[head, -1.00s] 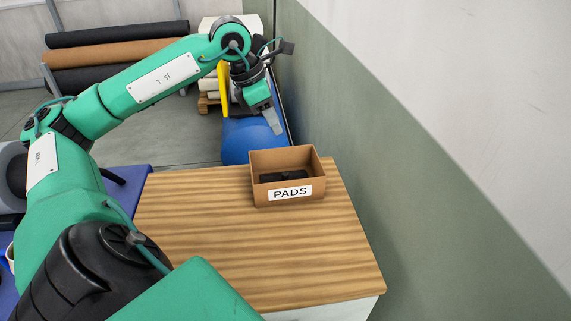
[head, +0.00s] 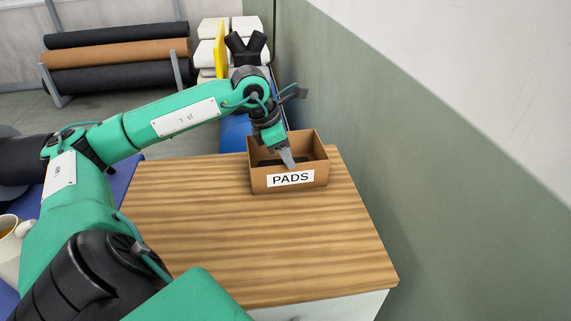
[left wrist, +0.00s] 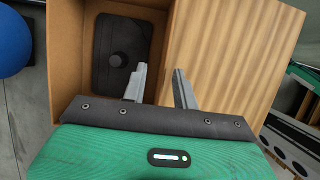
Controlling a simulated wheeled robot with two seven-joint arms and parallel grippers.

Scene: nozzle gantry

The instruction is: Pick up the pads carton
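The pads carton (head: 258,181) is an open brown box with a white PADS label on its near wall. It stands upright at the far right of the wooden tabletop. My left gripper (head: 288,163) points down at the carton's near wall, with its fingertips around rim height. In the left wrist view its two grey fingers (left wrist: 159,78) are apart, one over the carton's inside and one on the tabletop side of a wall. I cannot tell whether they touch it. My right gripper is not in view.
The wooden tabletop (head: 230,235) is clear in front of the carton. A green and white wall (head: 400,170) rises close on the right. A blue rounded object (head: 233,132) stands behind the table. A pale mug (head: 10,245) is at the far left.

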